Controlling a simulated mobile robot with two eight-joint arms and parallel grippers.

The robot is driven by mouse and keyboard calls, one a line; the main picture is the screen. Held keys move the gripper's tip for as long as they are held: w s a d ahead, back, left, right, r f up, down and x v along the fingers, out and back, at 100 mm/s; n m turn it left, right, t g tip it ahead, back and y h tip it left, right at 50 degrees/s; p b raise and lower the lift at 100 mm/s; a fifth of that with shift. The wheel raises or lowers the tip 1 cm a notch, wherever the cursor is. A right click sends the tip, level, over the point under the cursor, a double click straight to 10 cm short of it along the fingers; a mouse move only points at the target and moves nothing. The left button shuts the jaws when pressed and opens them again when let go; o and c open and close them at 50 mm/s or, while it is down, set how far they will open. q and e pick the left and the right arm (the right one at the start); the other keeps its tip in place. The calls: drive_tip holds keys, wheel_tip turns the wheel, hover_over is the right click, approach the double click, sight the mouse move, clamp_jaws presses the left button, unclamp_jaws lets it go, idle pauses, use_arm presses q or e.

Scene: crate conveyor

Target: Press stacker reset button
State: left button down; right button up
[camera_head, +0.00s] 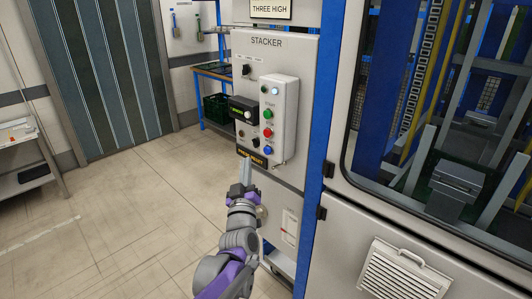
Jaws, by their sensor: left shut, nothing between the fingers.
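The stacker control panel (303,60) is a grey cabinet face marked STACKER, with a raised light button box (291,97) on it. The box carries a column of buttons: a pale lit one at the top, a green button (267,114), a red button (268,133) and a blue button (267,150) at the bottom. Their small labels are too blurred to read surely. A black label strip with yellow lettering (252,157) sits low on the panel. My left gripper (246,166) is shut and empty, pointing up just below the strip. Whether it touches the panel is unclear. My right gripper is not in view.
A small black display (243,109) and dark knobs stand left of the buttons. A blue post (322,110) and a windowed machine door (400,230) lie to the right. A blue workbench (212,73) with a green crate (214,108) is behind.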

use_arm(q)
drive_tip(key=shift+w+d, duration=1.55)
drive_tip(key=shift+w, duration=0.15)
drive_tip(key=shift+w+d, duration=0.1)
idle(0.8)
drive_tip(key=shift+w+d, duration=0.2)
drive_tip(key=shift+w, duration=0.05)
drive_tip(key=shift+w+d, duration=0.3)
idle(0.8)
drive_tip(key=shift+s+a, duration=0.6)
drive_tip(key=shift+s, duration=0.05)
idle(0.3)
drive_tip(key=s+a, duration=0.1)
drive_tip(key=s, duration=0.1)
drive_tip(key=s+a, duration=0.1)
drive_tip(key=a, duration=0.1)
drive_tip(key=shift+s+a, duration=0.2)
drive_tip(key=shift+s, duration=0.15)
